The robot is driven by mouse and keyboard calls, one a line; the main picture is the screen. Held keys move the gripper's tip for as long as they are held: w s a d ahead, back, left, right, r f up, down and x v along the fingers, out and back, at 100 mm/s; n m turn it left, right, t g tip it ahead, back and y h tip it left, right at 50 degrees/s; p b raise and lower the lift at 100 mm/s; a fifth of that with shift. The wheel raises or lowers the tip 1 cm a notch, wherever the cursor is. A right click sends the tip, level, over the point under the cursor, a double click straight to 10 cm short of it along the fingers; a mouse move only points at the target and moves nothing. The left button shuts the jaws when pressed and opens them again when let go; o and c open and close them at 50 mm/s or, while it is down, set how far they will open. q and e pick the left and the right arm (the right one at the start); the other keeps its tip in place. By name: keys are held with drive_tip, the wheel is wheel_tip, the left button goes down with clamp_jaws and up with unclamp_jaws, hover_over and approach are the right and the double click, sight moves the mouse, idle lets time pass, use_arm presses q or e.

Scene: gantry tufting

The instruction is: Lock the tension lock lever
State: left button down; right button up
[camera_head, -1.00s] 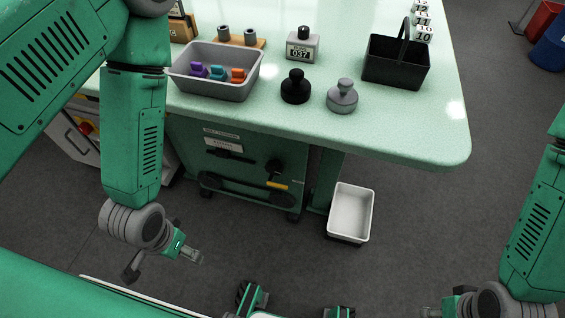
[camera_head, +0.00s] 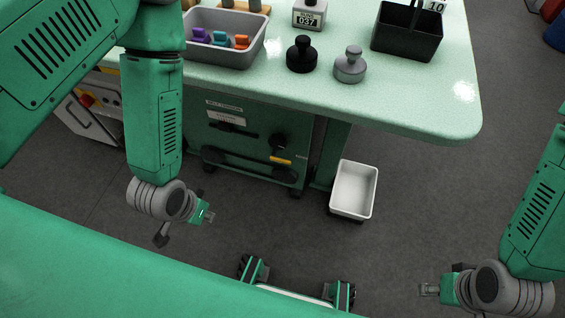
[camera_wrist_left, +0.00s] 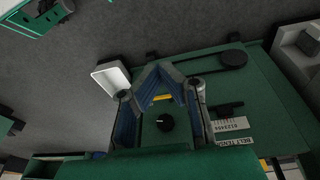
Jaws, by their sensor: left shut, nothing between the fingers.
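The green belt-tension panel (camera_head: 245,148) is under the workbench. It carries a black knob-like lever (camera_head: 278,142) with a yellow tag below it. In the left wrist view the black lever (camera_wrist_left: 165,122) shows between my finger links, with the yellow tag (camera_wrist_left: 162,97) beside it. My left gripper (camera_head: 209,215) is in front of and below the panel, apart from the lever. In the left wrist view its fingertips (camera_wrist_left: 154,70) meet, shut and empty. My right gripper (camera_head: 429,290) is at the lower right, far from the panel; its finger opening is too small to judge.
The workbench (camera_head: 400,105) overhangs the panel. A white bin (camera_head: 354,190) stands on the floor right of the panel. A black belt loop (camera_head: 245,165) runs along the panel's lower part. On the bench are a grey tray (camera_head: 223,52), stamps and a black basket (camera_head: 407,38).

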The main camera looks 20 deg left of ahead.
use_arm(q)
drive_tip(key=w+d+f+t+b, duration=0.5)
drive_tip(key=w+f, duration=0.3)
drive_tip(key=w, duration=0.2)
drive_tip(key=w+d+f+t+b, duration=0.5)
drive_tip(key=w+d+f+t, duration=0.1)
drive_tip(key=w+f+t, duration=0.2)
drive_tip(key=w+f, duration=0.1)
drive_tip(key=w, duration=0.1)
drive_tip(key=shift+w+n+b, duration=0.4)
drive_tip(key=shift+f, duration=0.15)
drive_tip(key=b+x, duration=0.4)
drive_tip(key=x, duration=0.6)
drive_tip(key=shift+b, duration=0.3)
drive_tip(key=shift+a, duration=0.1)
